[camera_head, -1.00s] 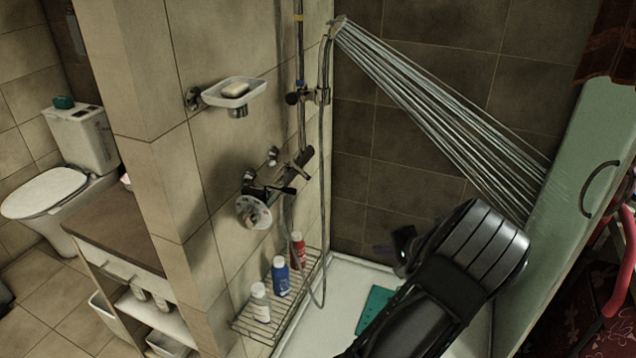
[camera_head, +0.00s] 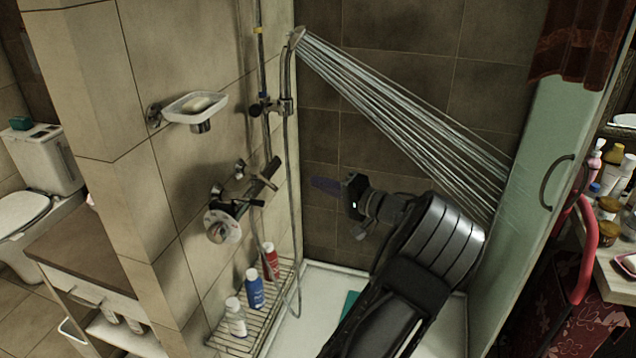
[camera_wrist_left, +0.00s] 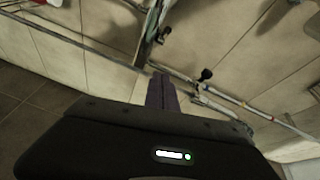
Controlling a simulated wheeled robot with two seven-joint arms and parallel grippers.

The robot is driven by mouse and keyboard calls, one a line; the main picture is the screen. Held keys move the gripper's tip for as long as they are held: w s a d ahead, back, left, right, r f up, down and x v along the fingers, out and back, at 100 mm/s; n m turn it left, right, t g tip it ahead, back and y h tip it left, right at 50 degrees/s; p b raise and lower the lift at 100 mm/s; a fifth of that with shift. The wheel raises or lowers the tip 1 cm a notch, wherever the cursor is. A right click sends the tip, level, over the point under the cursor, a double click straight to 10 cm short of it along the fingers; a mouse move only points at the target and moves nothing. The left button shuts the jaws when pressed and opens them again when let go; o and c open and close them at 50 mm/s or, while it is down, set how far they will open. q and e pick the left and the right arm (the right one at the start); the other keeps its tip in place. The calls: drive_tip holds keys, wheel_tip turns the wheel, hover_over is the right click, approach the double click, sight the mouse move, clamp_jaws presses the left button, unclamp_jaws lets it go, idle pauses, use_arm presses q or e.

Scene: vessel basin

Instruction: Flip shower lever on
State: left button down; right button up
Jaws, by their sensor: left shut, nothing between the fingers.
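The shower mixer (camera_head: 223,226) is on the tiled wall, a round chrome plate with a short dark lever (camera_head: 252,202) pointing right. Water streams from the shower head (camera_head: 296,38) on the riser rail. My left gripper (camera_head: 324,185) is shut and empty. In the head view it is to the right of the lever, apart from it, with its purplish fingers pointing left. In the left wrist view the shut fingers (camera_wrist_left: 162,92) point towards the wall, below the chrome fittings (camera_wrist_left: 150,38). My right gripper is not in view.
A soap dish (camera_head: 195,107) hangs above the mixer. A wire shelf (camera_head: 240,340) with several bottles is below it. A hose (camera_head: 291,200) hangs beside the mixer. A green-edged door panel (camera_head: 535,165) with a handle bounds the right side.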

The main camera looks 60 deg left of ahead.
sight(264, 180)
use_arm(q)
drive_tip(key=s+a+f+p, duration=0.1)
drive_tip(key=s+a+p, duration=0.3)
drive_tip(key=s+a, duration=0.2)
drive_tip(key=shift+x, duration=0.8)
drive_tip(key=shift+a+f, duration=0.1)
drive_tip(key=shift+w, duration=0.1)
